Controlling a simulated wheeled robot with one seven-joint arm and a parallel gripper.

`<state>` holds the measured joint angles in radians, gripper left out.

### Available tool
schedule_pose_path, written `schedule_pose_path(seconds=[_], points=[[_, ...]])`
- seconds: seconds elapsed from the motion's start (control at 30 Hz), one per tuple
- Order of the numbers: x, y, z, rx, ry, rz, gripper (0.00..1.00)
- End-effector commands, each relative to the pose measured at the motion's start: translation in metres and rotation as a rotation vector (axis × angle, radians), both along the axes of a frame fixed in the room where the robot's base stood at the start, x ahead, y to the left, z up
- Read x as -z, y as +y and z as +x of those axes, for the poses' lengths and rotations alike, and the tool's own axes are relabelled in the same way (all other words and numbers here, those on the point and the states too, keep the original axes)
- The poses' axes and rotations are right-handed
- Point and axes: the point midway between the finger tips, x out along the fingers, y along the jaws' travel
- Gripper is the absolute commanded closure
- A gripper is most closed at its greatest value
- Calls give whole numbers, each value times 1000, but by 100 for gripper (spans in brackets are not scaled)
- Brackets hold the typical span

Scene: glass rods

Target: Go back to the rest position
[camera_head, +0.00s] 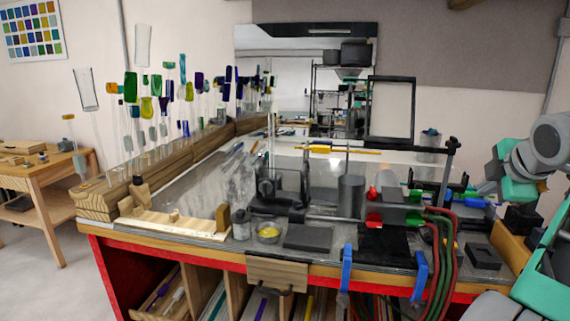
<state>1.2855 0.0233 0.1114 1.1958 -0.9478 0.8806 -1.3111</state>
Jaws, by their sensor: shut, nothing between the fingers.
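My grey and teal arm (519,160) is folded at the right edge of the view, beside the right end of the workbench (190,232). I cannot make out gripper fingers on it. No held object shows at the arm.
Glass rods and coloured pieces stand in a wooden rack (160,165) along the bench's left side. A torch with red and green hoses (440,255), a grey cylinder (351,196) and a black-framed stand (392,108) occupy the right half. Blue clamps (346,268) grip the front edge.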

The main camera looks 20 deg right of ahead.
Motion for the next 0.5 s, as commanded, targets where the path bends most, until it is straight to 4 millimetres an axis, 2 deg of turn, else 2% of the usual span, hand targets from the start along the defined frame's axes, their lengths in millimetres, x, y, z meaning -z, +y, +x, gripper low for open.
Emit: schedule_pose_path(seconds=[0.33,0.5], points=[[0,-1,-1,169,-93,162,100],[3,-14,-7,371,-187,309,100]])
